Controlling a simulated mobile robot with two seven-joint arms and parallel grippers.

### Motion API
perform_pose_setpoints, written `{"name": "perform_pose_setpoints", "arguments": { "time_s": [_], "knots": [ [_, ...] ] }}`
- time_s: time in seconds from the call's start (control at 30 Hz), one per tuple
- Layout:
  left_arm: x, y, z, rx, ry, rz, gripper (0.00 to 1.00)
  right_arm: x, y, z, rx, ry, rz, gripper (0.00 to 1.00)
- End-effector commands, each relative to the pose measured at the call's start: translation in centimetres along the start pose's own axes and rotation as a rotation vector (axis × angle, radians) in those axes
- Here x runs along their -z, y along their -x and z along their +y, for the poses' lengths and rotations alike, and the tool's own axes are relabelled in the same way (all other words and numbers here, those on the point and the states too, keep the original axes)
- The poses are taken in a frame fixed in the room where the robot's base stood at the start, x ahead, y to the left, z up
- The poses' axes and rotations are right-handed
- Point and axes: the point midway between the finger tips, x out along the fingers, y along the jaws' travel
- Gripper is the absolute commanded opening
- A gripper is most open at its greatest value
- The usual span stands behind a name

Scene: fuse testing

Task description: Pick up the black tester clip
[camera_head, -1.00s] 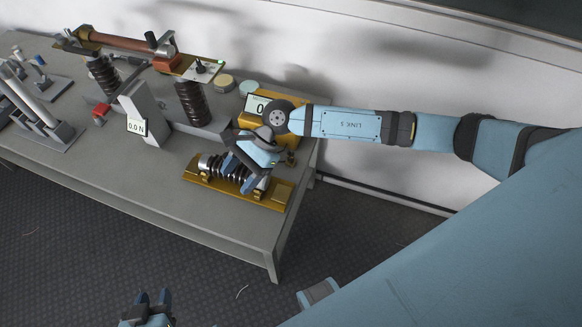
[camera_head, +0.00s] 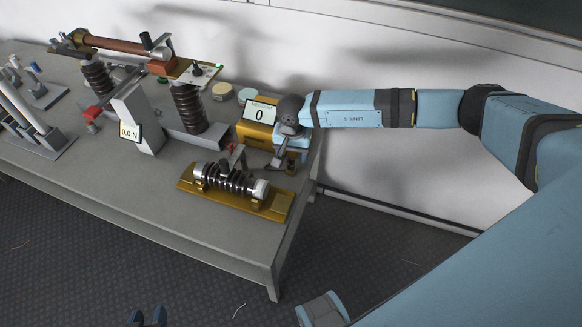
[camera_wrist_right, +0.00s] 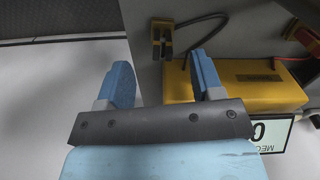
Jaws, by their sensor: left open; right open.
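The black tester clip (camera_wrist_right: 162,38), with brass-coloured jaws and a dark cable, lies on the table just beyond my right fingertips in the right wrist view. In the head view the clip (camera_head: 292,160) is beside the yellow tester (camera_head: 257,133). My right gripper (camera_wrist_right: 164,72) is open and empty, with the clip roughly in line with the gap between its fingers. In the head view my right gripper (camera_head: 282,155) is over the table's right end, its fingers partly hidden. My left gripper (camera_head: 147,316) is only partly visible at the bottom edge, with its fingers apart.
The tester with display "0" stands close by. A force gauge (camera_head: 135,120) and a larger fuse stand (camera_head: 188,105) are further left.

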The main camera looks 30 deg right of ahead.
Motion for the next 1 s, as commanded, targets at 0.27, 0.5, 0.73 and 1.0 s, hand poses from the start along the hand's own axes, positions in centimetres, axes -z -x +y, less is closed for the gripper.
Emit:
{"name": "perform_pose_setpoints", "arguments": {
  "time_s": [0.27, 0.5, 0.73, 1.0],
  "knots": [
    [-0.3, -0.1, 0.0, 0.000, -0.001, -0.001, 0.42, -0.1, -2.3, -0.2, -0.001, -0.001, -0.001, 0.61],
    [-0.5, -0.2, 0.1, 0.000, -0.003, 0.000, 0.42, -0.1, -5.4, -0.3, 0.000, -0.002, -0.001, 0.61],
    [-0.3, -0.2, 0.1, -0.001, -0.003, 0.002, 0.42, -0.1, -5.4, -0.3, 0.001, -0.002, 0.000, 0.56],
    [-0.3, -0.1, 0.1, -0.001, -0.003, 0.001, 0.42, -0.1, -5.4, -0.3, 0.001, -0.002, 0.000, 0.05]
  ]
}}
